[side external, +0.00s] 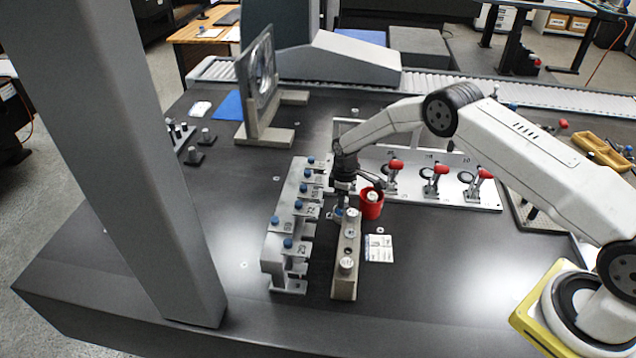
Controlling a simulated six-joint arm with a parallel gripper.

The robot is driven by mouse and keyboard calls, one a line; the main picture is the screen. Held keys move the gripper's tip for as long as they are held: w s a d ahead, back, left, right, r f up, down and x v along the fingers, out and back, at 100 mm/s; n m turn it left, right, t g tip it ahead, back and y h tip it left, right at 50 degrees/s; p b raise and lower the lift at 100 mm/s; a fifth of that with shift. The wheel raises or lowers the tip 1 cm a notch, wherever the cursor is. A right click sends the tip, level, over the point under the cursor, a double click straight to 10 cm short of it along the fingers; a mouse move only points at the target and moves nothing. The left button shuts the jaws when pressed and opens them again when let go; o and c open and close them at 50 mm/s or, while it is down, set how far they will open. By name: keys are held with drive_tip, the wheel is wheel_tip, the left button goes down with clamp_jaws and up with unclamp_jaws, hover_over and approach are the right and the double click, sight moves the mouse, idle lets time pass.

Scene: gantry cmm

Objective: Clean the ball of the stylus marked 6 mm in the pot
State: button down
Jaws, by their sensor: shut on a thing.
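My gripper (345,186) points down over the far end of a narrow pale block (346,250), just left of the red pot (371,211). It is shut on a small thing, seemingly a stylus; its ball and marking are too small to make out. The red pot stands upright beside the block, with a silver round part showing at its mouth. I cannot tell whether the held thing touches the pot. The block carries silver round parts on top. A grey stepped rack (273,262) with several blue-knobbed, numbered holders stands left of the block.
A white printed card (379,248) lies right of the block. A pale plate with red-handled clamps (435,170) stands behind to the right. An upright framed plate (258,82) is at the back left. A grey column (130,160) rises at the left. The front table is clear.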

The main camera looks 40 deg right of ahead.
drive_tip(key=m, duration=0.4)
drive_tip(key=shift+f, duration=0.1)
idle(0.5)
drive_tip(key=n, duration=1.1)
idle(0.3)
idle(0.4)
drive_tip(key=m, duration=1.1)
idle(0.4)
